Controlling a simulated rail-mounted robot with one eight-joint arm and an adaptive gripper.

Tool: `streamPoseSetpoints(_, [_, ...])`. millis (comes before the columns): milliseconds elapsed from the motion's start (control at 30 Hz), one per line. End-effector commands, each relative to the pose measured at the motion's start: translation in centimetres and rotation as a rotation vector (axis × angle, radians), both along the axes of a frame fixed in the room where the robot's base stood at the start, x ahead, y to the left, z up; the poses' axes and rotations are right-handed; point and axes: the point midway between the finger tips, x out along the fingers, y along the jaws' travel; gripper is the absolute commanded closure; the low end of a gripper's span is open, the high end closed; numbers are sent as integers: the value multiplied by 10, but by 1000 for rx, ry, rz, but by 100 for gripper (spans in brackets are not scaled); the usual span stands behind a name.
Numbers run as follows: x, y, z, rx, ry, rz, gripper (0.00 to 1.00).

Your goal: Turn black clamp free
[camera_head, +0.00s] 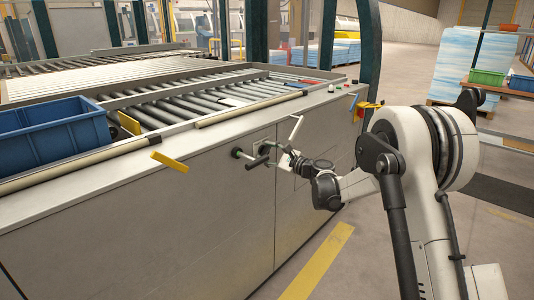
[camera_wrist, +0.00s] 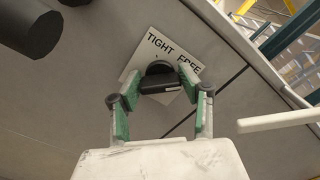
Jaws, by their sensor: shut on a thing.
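The black clamp (camera_wrist: 160,84) is a dark knob with a rounded back on a white label plate (camera_wrist: 136,79) marked TIGHT and FREE. In the wrist view my gripper (camera_wrist: 161,86) has its green-padded fingers on both sides of the clamp, shut on it. The clamp's bar lies across between the fingers, nearly level in the picture, below the lettering. In the head view my gripper (camera_head: 283,161) is at the grey front panel of the machine; the clamp itself is hard to make out there.
A black cylindrical handle (camera_head: 257,162) sticks out left of my gripper; dark cylinders (camera_wrist: 27,25) fill the wrist view's upper left. A white lever (camera_head: 296,127) rises close by. A yellow handle (camera_head: 170,162) and blue crate (camera_head: 50,132) are further left.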

Motion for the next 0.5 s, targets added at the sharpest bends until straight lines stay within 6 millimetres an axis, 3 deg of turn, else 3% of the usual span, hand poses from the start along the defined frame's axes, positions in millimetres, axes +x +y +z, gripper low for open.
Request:
streamPoseSetpoints(400, [0, 0, 0, 4, 5, 0, 88])
streamPoseSetpoints(433, [0, 0, -1, 4, 5, 0, 59])
streamPoseSetpoints(500, [0, 0, 0, 4, 5, 0, 50])
